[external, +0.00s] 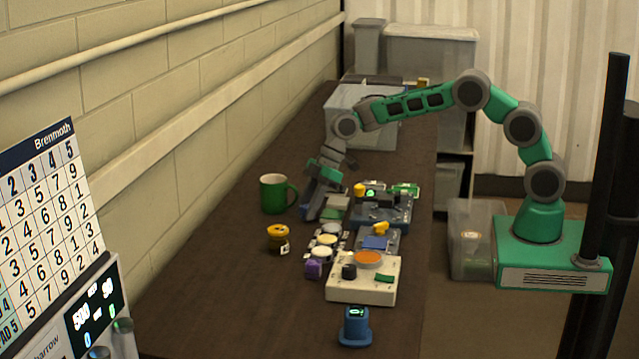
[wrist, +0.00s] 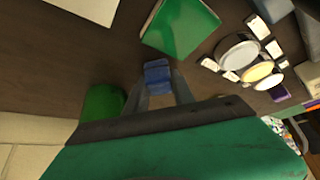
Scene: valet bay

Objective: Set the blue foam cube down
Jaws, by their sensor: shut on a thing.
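My gripper (wrist: 158,83) is shut on the blue foam cube (wrist: 157,70), which sits between its fingertips in the wrist view. The cube is over the dark brown bench top, but I cannot tell whether it touches the surface. In the external view my gripper (external: 311,211) reaches down to the bench between a green mug and the group of small devices.
The green mug (external: 274,194) stands close on the left; it also shows in the wrist view (wrist: 102,106). A green flat block (wrist: 181,27) lies nearby.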

